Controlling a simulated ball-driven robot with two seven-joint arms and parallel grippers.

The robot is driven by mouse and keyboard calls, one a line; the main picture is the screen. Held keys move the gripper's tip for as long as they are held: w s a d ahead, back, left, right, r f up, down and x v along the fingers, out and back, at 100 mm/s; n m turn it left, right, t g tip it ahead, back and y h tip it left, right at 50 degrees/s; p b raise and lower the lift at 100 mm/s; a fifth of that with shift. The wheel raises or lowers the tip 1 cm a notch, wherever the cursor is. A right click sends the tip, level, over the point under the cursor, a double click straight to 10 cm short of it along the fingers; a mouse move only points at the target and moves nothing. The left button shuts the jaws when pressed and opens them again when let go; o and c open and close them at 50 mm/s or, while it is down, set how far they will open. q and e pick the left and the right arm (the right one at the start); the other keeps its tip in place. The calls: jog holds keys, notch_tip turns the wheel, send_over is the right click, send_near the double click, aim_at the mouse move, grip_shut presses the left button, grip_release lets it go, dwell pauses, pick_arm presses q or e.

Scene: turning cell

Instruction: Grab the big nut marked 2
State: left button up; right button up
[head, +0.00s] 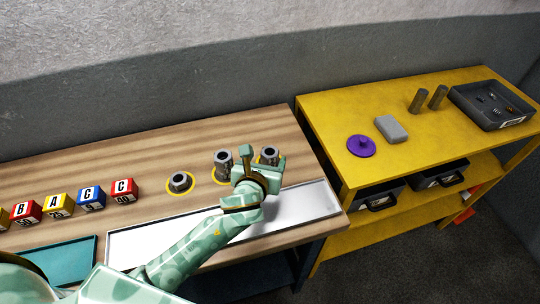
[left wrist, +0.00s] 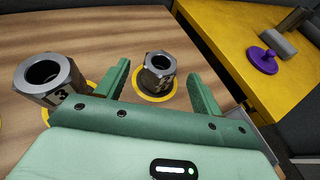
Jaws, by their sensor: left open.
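Three grey steel hex nuts stand in yellow rings on the wooden bench. The right-hand nut (head: 270,152) is partly hidden by my left gripper (head: 261,160) in the head view. In the left wrist view this nut (left wrist: 158,72) stands upright between the two open green fingers, with space on both sides; its dark mark looks like a 2 but is small. A taller nut (left wrist: 46,76) marked 3 stands outside the left finger; it is the middle nut (head: 223,162) in the head view. A low nut (head: 180,181) stands further left. My right gripper is not in view.
A pale metal tray (head: 150,246) lies along the bench front, under my left arm. Lettered blocks (head: 91,198) and a teal mat (head: 65,262) are at left. A yellow shelf unit (head: 330,120) at right carries a purple knobbed disc (head: 361,146), grey block (head: 391,129), cylinders and dark tray (head: 462,97).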

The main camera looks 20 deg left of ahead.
aim_at(269, 154)
pick_arm(q)
jog(key=x, duration=0.3)
jog(key=shift+w+f+b, duration=0.1)
jog(key=shift+f+b, duration=0.1)
jog(key=shift+b, duration=0.2)
jog(key=shift+r, duration=0.1)
jog(key=c, duration=1.2)
